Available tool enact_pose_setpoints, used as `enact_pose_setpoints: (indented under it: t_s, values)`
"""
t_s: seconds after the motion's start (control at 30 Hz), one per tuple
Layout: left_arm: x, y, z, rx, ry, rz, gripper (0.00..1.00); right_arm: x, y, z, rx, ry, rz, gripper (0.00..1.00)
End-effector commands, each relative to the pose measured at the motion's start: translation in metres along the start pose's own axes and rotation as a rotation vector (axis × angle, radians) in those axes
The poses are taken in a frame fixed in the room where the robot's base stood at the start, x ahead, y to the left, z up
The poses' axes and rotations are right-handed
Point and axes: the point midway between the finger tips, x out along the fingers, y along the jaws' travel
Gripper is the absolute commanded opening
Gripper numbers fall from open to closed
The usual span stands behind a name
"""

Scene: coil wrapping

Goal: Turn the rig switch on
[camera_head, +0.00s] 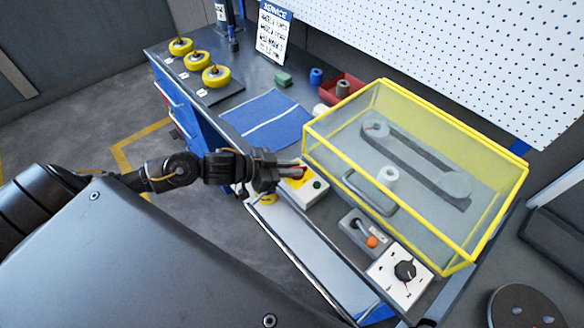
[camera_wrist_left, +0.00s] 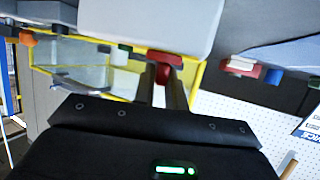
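The likely rig switch is a red handle (camera_head: 299,171) on the yellow top of a pale control box (camera_head: 312,195). The box also carries a green button (camera_head: 317,184). My left gripper (camera_head: 290,172) reaches in from the left, at the red handle. In the left wrist view, the red handle (camera_wrist_left: 165,60) lies at the tips of the two fingers, which stand a little apart. Whether they press on it cannot be told. The handle is partly hidden by the gripper in the head view. My right gripper is not in view.
A yellow-framed clear guard (camera_head: 430,112) covers the belt rig just right of the box. A blue mat (camera_head: 265,118) and yellow coils (camera_head: 216,76) lie behind.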

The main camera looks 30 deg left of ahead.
Motion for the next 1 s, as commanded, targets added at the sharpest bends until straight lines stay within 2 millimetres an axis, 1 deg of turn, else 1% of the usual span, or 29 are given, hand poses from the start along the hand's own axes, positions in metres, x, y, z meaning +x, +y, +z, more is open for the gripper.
enact_pose_setpoints:
  t_s: [0.03,0.1,0.2,0.37,0.53,0.77,0.87,1.0]
  values:
    - [0.0,0.0,0.0,0.0,0.0,0.0,0.06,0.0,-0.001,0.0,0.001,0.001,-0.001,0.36]
    - [0.0,0.0,0.0,0.0,0.0,0.0,0.0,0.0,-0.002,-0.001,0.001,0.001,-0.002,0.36]
    - [0.002,0.003,-0.001,-0.001,0.002,0.002,0.0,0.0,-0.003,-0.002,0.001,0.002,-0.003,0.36]
    - [0.0,0.0,0.0,0.005,0.0,0.012,0.0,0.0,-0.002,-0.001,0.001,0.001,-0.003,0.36]
    - [-0.001,-0.002,-0.001,0.028,-0.002,0.062,0.0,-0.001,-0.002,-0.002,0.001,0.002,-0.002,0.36]
    - [0.0,-0.006,-0.001,0.09,0.0,0.21,0.0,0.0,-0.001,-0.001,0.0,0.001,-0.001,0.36]
    - [0.001,-0.008,0.0,0.125,0.001,0.294,0.0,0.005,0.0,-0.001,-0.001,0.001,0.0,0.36]
    - [0.003,-0.01,0.001,0.177,0.002,0.417,0.0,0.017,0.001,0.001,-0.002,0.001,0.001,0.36]
